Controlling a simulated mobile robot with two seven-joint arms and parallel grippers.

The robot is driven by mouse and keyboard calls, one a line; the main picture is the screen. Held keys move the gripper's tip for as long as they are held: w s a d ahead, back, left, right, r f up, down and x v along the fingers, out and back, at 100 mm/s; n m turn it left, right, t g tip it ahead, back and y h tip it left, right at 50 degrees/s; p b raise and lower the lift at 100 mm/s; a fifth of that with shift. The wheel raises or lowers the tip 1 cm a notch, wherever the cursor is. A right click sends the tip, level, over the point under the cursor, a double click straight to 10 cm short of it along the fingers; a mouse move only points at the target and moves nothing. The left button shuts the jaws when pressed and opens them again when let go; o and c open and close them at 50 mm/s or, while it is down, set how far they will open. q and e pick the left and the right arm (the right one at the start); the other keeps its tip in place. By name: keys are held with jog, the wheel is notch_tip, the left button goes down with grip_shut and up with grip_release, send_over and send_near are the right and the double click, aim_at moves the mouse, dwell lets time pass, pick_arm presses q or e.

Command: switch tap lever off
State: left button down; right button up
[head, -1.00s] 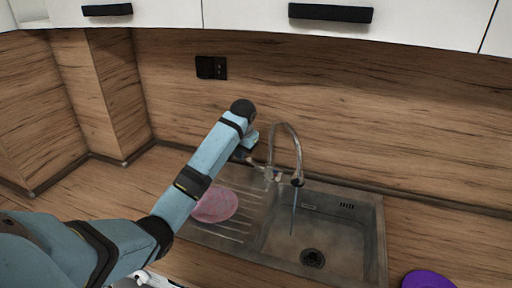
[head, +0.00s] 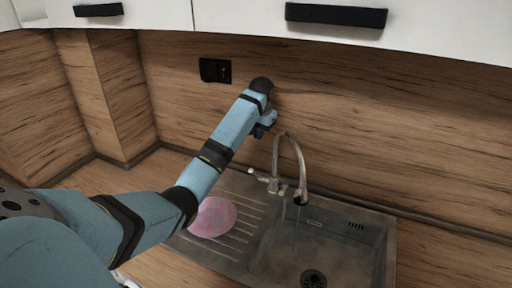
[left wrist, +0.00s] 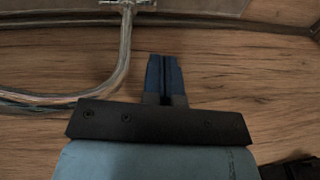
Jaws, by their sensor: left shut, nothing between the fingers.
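The chrome tap (head: 300,165) stands at the back edge of the sink, with a tall curved spout. Its small lever (head: 258,175) sticks out to the left of the tap base. A thin stream of water (head: 296,230) falls from the spout into the basin. My left gripper (head: 262,131) is above and slightly left of the tap, near the wall, apart from the lever. In the left wrist view its blue fingers (left wrist: 165,78) are together and empty. The chrome tube of the tap (left wrist: 126,50) passes to their left there. My right gripper is not in view.
The metal sink (head: 381,250) has a drainboard on its left with a pink plate (head: 213,217). A black wall socket (head: 215,70) is on the wood splashback behind my left arm. White cupboards (head: 240,15) hang above.

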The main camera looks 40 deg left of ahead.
pick_arm(q)
jog(key=f, duration=0.2)
jog(key=f+p, duration=0.1)
jog(key=f, duration=0.2)
jog(key=a+f, duration=0.1)
jog(key=f, duration=0.2)
jog(key=shift+w+a+f+p, duration=0.1)
jog(key=shift+w+f+p, duration=0.1)
jog(key=shift+w+p, duration=0.15)
jog(key=s+f, duration=0.1)
jog(key=s+f+p, duration=0.1)
jog(key=f, duration=0.1)
jog(key=shift+s+f, duration=0.2)
jog(key=shift+f, duration=0.15)
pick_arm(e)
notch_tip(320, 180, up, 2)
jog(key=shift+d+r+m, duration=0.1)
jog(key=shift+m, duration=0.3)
